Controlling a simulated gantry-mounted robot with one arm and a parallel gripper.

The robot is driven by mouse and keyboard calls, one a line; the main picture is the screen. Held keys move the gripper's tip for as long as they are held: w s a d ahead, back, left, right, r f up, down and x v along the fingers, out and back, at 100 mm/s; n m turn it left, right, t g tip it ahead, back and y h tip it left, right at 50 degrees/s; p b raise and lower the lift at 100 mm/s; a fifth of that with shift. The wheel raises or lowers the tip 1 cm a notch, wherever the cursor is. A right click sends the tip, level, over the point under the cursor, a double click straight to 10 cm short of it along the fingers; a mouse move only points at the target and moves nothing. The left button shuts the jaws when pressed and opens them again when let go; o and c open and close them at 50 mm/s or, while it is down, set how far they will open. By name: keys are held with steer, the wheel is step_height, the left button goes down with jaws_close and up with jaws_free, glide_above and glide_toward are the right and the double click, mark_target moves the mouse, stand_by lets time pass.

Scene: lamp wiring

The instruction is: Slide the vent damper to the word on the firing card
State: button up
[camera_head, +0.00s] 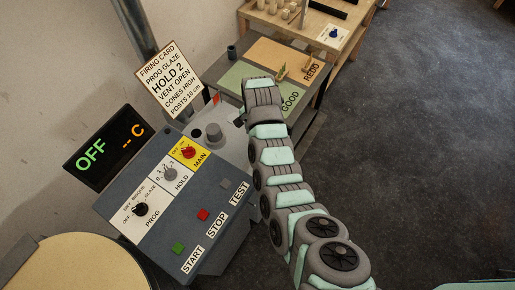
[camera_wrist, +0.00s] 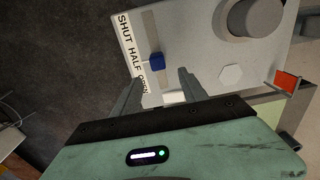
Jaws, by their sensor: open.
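The firing card (camera_head: 169,78) stands behind the control panel and reads "VENT OPEN" among its lines. The vent damper's blue slider knob (camera_wrist: 156,60) sits in a slot on a grey plate (camera_wrist: 195,50), beside the word HALF on a strip (camera_wrist: 133,52) reading SHUT, HALF, OPEN. OPEN is at the end nearer my gripper in the wrist view. My gripper (camera_wrist: 160,76) is open and empty, its fingertips spread just short of the blue knob, with no contact visible. In the head view my arm hides the slider and the fingers.
A grey round knob (camera_wrist: 254,16), a pale hexagonal piece (camera_wrist: 230,75) and a red-orange flag (camera_wrist: 286,82) are close to the slider. The control panel (camera_head: 180,200) has dials and START, STOP and TEST buttons. A table with GOOD and REDO areas (camera_head: 285,58) stands behind.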

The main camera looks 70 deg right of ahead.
steer(key=shift+s+a+f, duration=0.15)
steer(key=shift+s+f, duration=0.1)
steer(key=shift+f, duration=0.1)
step_height(320, 180, down, 5)
steer(key=shift+r+p, duration=0.2)
steer(key=shift+p, duration=0.1)
steer(key=shift+f+b, duration=1)
steer(key=shift+f, duration=1.75)
steer(key=shift+w, duration=0.1)
jaws_close()
